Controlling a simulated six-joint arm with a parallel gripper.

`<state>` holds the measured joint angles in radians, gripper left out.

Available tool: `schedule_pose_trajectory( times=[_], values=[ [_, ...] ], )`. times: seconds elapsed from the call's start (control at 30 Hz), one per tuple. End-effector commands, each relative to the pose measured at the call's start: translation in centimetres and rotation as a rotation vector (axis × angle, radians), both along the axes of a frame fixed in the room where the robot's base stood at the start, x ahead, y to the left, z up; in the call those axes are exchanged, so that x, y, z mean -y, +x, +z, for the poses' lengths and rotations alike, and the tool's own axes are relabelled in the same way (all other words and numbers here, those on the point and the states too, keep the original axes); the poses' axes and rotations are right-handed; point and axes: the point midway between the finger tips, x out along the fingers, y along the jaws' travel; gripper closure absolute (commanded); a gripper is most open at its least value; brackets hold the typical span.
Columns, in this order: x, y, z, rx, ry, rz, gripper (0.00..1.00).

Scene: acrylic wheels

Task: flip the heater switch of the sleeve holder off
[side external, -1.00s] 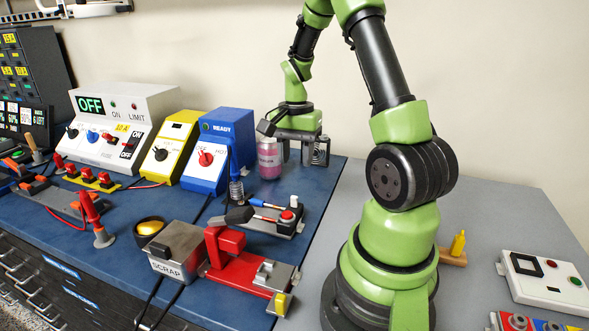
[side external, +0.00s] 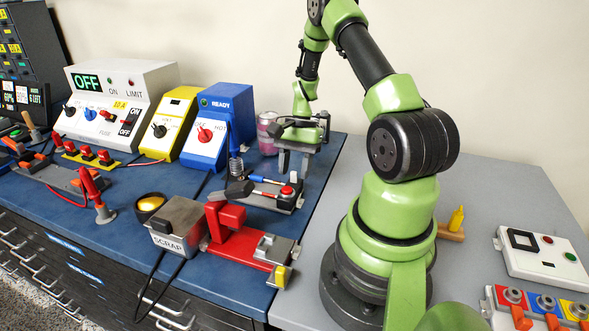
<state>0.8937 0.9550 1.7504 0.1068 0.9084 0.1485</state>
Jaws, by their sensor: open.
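A small grey fixture (side external: 285,206) sits on the blue mat, with a red knob or button (side external: 287,190), a blue-and-white rod and a black handle (side external: 240,188). It may be the sleeve holder; its heater switch is too small to tell apart. A blue box (side external: 215,105) marked READY, with a red knob (side external: 205,134) between OFF and HOT, stands behind it to the left. My gripper (side external: 294,170) is open and empty, fingers pointing down, just behind and above the grey fixture. Its fingers look apart from the fixture.
A wire coil (side external: 236,166) stands near the blue box. A red clamp (side external: 240,246) and SCRAP bin (side external: 177,226) are in front.

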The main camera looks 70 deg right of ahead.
Motion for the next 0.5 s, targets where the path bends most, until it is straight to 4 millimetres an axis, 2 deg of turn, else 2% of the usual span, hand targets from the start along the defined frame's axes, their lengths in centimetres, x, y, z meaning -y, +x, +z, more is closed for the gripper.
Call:
schedule_pose_trajectory(
  times=[0.33,0.37,0.5],
  values=[
    [-0.23,-0.01,-0.59,0.000,-0.001,-0.001,0.57],
    [-0.23,-0.01,-0.58,0.000,-0.001,-0.001,0.60],
    [-0.22,-0.01,-0.57,0.000,-0.001,-0.001,0.92]
  ],
)
